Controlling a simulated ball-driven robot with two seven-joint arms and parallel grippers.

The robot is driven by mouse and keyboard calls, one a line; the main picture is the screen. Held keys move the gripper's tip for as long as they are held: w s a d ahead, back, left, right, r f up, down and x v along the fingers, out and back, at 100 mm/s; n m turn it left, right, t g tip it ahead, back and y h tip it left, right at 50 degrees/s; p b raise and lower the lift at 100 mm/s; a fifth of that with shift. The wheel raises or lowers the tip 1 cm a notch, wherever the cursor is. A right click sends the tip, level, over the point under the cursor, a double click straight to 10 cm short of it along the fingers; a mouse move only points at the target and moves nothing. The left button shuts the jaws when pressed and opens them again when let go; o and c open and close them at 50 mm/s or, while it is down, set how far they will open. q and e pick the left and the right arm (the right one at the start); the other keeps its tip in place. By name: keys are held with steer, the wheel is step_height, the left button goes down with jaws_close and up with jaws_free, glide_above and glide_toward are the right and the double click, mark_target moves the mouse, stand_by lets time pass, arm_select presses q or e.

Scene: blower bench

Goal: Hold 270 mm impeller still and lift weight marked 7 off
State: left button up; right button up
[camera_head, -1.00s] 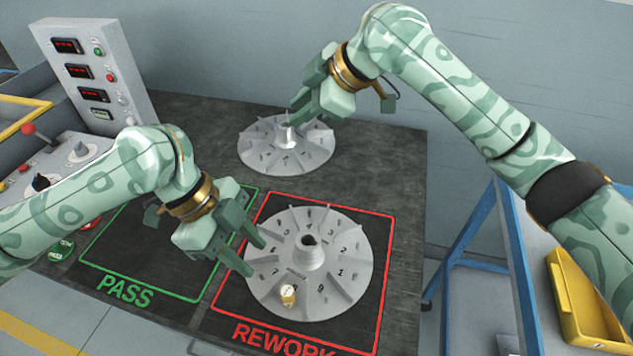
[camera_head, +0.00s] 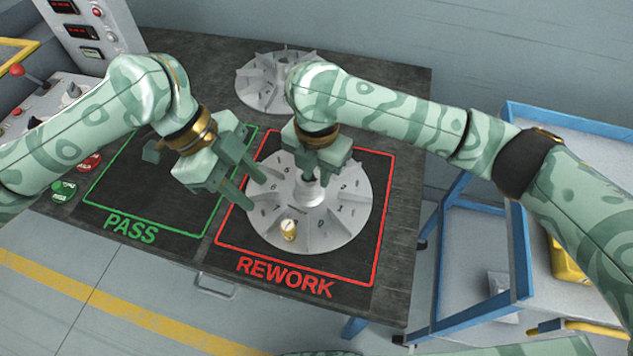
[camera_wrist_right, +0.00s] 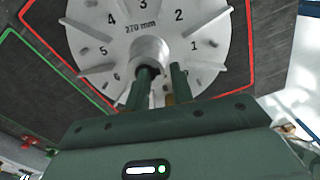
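The 270 mm impeller (camera_head: 345,226), a grey bladed disc with numbered sectors and a central hub, lies in the red REWORK square; its "270 mm" mark reads in the right wrist view (camera_wrist_right: 205,50). A small brass weight (camera_head: 289,229) stands on its front-left part; its marking is not legible. A bit of brass (camera_wrist_right: 170,99) shows between my right fingers in the wrist view. My left gripper (camera_head: 254,189) is open at the impeller's left rim; contact cannot be told.
A second impeller (camera_head: 262,85) lies at the back of the dark bench, partly behind my right arm. The green PASS square (camera_head: 150,229) is empty at left. A control panel (camera_head: 88,30) stands back left. A blue trolley (camera_head: 515,250) with a yellow bin (camera_head: 566,262) is at right.

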mark_target(317, 181)
step_height(317, 181, down, 5)
steer(key=shift+f, duration=0.1)
stand_by(0.3)
jaws_close()
steer(key=shift+p, duration=0.45)
stand_by(1.0)
